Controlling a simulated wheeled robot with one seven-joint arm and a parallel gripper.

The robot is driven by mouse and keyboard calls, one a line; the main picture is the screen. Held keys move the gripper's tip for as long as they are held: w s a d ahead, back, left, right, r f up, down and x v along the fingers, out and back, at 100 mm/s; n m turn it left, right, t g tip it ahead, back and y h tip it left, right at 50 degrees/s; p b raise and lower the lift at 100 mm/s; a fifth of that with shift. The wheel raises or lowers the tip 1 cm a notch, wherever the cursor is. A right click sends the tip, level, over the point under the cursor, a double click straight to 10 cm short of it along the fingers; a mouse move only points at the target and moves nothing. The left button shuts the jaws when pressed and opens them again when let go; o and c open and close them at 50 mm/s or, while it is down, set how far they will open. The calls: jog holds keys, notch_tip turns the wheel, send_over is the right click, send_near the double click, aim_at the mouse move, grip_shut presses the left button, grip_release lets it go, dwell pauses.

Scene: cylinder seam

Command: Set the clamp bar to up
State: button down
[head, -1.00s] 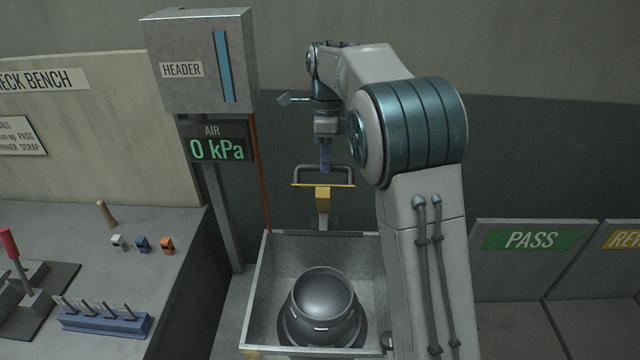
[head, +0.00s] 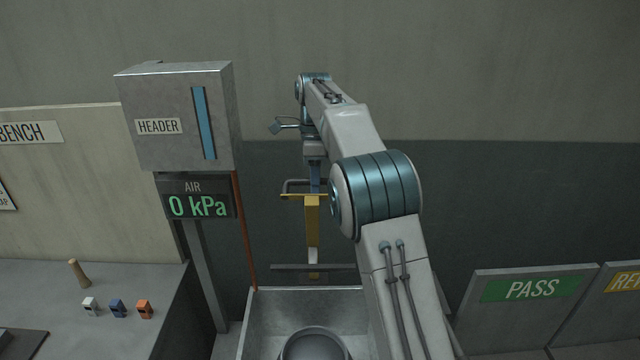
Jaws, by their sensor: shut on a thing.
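The clamp bar (head: 312,228) is a yellow upright piece with a yellow crosspiece and a grey loop handle on top. It stands nearly upright above the back of an open metal tank (head: 258,312). A dark horizontal rod (head: 300,267) crosses its lower end, above the tank's back rim. My gripper (head: 315,187) is shut on the handle from above; my arm partly hides the handle's right side. The dark round cylinder (head: 313,345) sits in the tank, cut off by the picture's lower edge.
The header box (head: 175,118) and the air display (head: 197,205), reading 0 kPa, stand left of the tank. A bench (head: 60,300) with small blocks and a peg is at far left. The PASS bin (head: 525,290) is at right.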

jog(key=shift+f, duration=0.25)
jog(key=c, duration=1.4)
grip_release()
jog(key=shift+w+a, duration=0.1)
jog(key=shift+o, duration=0.2)
jog(key=shift+w+a, duration=0.1)
jog(key=shift+w, duration=0.1)
jog(key=shift+s+r, duration=0.15)
jog(key=shift+r, duration=0.6)
notch_tip(320, 180, up, 2)
jog(key=shift+r, duration=0.2)
jog(key=s+d+r, duration=0.3)
jog(key=d+r, duration=0.4)
jog(key=d, duration=0.4)
jog(key=shift+s+b, duration=0.35)
jog(key=shift+b, duration=0.1)
jog(key=shift+r, duration=0.1)
